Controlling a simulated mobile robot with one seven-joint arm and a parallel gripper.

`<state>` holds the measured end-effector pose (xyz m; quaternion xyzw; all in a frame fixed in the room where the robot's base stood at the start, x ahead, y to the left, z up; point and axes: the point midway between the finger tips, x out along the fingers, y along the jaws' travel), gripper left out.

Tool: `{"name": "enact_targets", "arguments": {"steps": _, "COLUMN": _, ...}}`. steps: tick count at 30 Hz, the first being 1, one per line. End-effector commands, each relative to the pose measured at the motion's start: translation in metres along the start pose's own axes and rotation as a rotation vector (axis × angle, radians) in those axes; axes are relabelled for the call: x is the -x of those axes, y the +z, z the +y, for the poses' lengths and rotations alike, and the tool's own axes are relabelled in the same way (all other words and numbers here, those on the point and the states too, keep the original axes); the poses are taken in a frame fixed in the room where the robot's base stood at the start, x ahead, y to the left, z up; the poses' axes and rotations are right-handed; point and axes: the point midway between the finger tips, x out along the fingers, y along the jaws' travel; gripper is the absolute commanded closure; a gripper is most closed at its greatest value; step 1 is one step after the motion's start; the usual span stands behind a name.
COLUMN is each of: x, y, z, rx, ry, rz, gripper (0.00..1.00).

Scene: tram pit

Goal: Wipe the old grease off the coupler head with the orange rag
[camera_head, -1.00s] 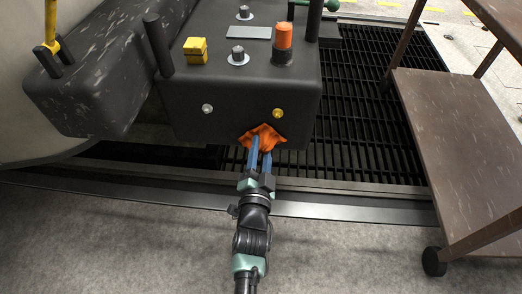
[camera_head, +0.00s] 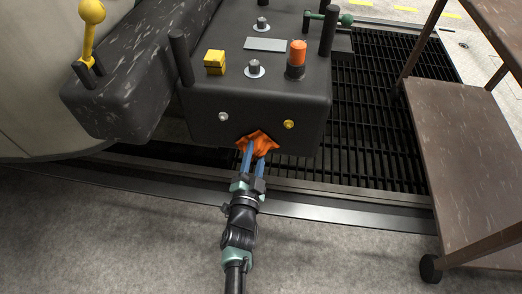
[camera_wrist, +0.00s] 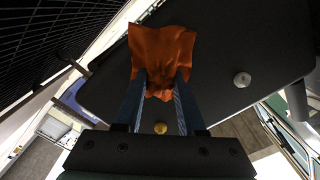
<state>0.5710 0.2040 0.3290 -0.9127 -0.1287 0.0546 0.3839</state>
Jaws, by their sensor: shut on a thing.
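The orange rag (camera_head: 258,142) is at the lower front edge of the dark coupler head (camera_head: 205,140). My gripper (camera_head: 253,155) is shut on the rag, its two blue fingers reaching up to it from below. In the wrist view the rag (camera_wrist: 162,55) spreads out beyond the fingertips (camera_wrist: 160,88) against the dark face of the coupler head (camera_wrist: 225,50). I cannot tell whether the rag presses on that face. A silver knob (camera_head: 223,117) and a yellow knob (camera_head: 288,124) sit on the front face. No grease is clearly visible; the patch behind the rag is hidden.
On top of the coupler head are a yellow block (camera_head: 214,62), an orange-topped cylinder (camera_head: 297,56) and upright dark posts. A brown wheeled cart (camera_head: 455,150) stands at the right. Dark grating (camera_head: 370,120) lies behind. The grey floor (camera_head: 100,240) at the front left is clear.

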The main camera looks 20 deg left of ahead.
Motion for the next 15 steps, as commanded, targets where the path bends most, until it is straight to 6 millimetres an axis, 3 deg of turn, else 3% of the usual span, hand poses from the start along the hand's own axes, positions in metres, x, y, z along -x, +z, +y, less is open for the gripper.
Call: {"name": "enact_targets", "arguments": {"steps": 15, "x": -0.003, "y": 0.027, "z": -0.028, "rx": -0.001, "ry": -0.003, "rz": 0.0, "gripper": 1.0}}
